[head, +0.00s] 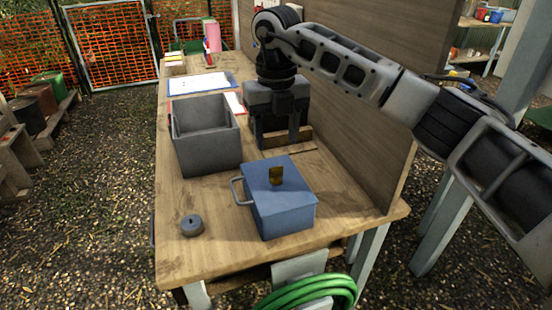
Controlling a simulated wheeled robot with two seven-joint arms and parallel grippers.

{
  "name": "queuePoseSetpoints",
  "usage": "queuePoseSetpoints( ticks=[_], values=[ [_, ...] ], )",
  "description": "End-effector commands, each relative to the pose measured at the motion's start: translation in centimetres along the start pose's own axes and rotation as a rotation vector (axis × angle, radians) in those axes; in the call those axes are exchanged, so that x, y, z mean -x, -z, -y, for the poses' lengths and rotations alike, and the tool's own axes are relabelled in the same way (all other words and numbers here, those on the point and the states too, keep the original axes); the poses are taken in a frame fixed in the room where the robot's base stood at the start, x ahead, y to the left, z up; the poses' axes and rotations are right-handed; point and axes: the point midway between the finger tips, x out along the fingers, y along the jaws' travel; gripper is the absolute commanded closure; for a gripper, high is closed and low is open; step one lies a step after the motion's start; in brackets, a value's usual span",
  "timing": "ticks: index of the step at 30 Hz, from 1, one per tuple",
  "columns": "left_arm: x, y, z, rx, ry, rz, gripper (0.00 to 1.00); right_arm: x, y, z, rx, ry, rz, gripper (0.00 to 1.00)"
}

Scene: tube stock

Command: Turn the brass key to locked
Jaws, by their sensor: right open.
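The brass key (276,175) stands upright on the top of a blue box (285,212) near the front of the wooden table. Which way the key is turned is too small to tell. The box has a grey handle on its left side. My right gripper (278,140) points down behind the box, with its two fingers apart and nothing visible between them. It is apart from the key, farther back on the table. My left gripper is not in view.
A grey open bin (206,140) stands left of my right gripper. A small round grey weight (191,225) sits at the front left of the table (215,262). A wooden panel (345,120) rises along the right side. The front left tabletop is mostly clear.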

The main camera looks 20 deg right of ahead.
Motion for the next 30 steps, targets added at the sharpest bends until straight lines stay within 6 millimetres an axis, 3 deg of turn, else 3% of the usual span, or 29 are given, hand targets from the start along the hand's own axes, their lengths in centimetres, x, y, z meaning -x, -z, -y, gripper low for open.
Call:
queuePoseSetpoints(
  ticks=[3, 10, 23, 28, 30],
  values=[
    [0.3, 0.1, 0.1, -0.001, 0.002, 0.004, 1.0, -2.5, 0.1, 0.0, 0.002, 0.001, -0.005, 0.49],
    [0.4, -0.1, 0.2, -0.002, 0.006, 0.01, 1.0, -6.0, 0.1, -0.1, 0.002, 0.0, -0.003, 0.49],
    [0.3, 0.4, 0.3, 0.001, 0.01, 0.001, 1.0, -7.2, 0.0, -0.1, 0.003, -0.001, 0.0, 0.49],
    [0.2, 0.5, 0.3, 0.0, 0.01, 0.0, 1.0, -7.1, 0.0, -0.1, 0.003, -0.001, 0.0, 0.91],
    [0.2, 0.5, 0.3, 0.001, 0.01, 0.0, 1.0, -7.1, 0.0, -0.1, 0.003, -0.001, 0.0, 0.94]
  ],
)
